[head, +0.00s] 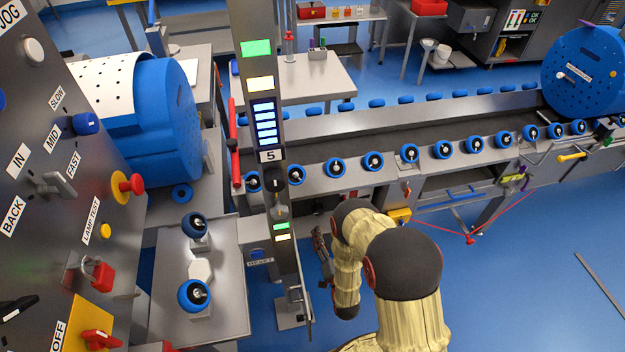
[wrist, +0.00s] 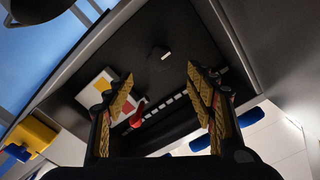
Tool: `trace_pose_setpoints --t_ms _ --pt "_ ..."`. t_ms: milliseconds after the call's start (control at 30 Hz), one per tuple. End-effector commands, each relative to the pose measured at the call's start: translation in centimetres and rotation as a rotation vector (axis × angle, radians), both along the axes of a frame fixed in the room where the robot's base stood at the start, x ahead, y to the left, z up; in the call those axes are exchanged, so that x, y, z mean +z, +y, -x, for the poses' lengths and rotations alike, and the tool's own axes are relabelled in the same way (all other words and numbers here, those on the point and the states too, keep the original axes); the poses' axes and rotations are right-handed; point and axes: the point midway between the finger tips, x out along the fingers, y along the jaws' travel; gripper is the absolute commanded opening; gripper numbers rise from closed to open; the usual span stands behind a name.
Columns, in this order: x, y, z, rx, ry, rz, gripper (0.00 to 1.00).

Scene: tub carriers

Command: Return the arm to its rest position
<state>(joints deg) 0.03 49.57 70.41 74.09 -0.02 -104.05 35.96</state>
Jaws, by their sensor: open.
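My arm, cream with dark joint caps, stands in the lower middle of the head view, bent over at the top. My gripper (head: 321,247) hangs at the end of the arm, just right of the grey post. In the wrist view my gripper (wrist: 160,92) has its two ridged yellow-and-black fingers wide apart, with nothing held between them. Beyond the fingers is a dark panel (wrist: 150,35) with a white-red-yellow label (wrist: 98,90) and a small red part.
A grey post (head: 265,130) with lit indicators stands close left of my gripper. Behind runs a conveyor (head: 400,135) lined with blue rollers. A control panel (head: 60,190) with knobs fills the left. A yellow box (head: 398,216) is near my arm.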

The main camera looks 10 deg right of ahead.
Motion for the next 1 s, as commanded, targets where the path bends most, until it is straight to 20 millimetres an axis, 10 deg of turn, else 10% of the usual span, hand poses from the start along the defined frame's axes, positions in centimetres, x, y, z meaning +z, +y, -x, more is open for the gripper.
trace_pose_setpoints --t_ms 267,533,667,867,1000 --pt "-1.2 0.0 0.0 0.001 0.044 0.034 0.56" --pt "-13.4 0.0 5.7 0.048 0.555 0.166 0.56" --pt "-16.4 0.0 8.7 0.098 0.810 0.227 0.56" --pt "-14.0 0.0 10.7 0.193 1.117 0.304 0.56" --pt "-8.3 0.0 11.4 0.265 1.285 0.348 0.56"
